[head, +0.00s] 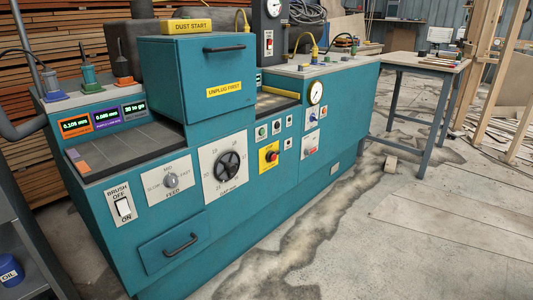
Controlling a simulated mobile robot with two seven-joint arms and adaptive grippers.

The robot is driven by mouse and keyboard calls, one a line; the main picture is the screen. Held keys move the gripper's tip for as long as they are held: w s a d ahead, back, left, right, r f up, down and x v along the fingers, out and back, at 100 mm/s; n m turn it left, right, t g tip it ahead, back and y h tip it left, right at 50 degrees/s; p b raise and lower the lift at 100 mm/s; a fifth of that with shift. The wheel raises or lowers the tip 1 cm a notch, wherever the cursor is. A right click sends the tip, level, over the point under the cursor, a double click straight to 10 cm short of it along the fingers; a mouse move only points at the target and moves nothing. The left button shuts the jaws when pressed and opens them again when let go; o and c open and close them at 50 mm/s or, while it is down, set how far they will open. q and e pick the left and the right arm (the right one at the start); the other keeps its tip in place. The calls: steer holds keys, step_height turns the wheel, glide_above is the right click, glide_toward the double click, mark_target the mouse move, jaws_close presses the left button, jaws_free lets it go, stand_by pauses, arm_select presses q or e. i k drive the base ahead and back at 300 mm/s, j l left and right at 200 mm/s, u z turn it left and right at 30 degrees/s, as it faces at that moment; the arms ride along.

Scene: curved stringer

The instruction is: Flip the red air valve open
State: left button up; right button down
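The teal machine (240,210) fills the middle of the head view. On its right part, below a round gauge (316,92), is a small pale panel with a blue handle-like part (312,115). Below that is another pale plate with a small red part (309,152). This may be the red air valve, but it is too small to tell its shape or lever position. A round red button (271,157) sits on a yellow plate to its left. Neither of my grippers is in view.
A workbench (425,62) with small items stands at the right, beyond the machine. A grey shelf with a blue oil container (10,270) is at the lower left. The stained concrete floor (380,235) in front of the machine is mostly clear. Wooden framing stands at the far right.

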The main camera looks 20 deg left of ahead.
mark_target(306, 152)
steer(key=i+l+u, duration=0.15)
steer(key=u, duration=0.3)
steer(key=i+l+u, duration=0.1)
steer(key=l+u, duration=0.15)
steer(key=u, duration=0.2)
steer(key=l+u, duration=0.25)
steer(key=u, duration=0.15)
steer(key=i+l+u, duration=0.2)
steer(key=l, duration=0.4)
steer(key=l+u, duration=0.2)
steer(key=l, duration=0.9)
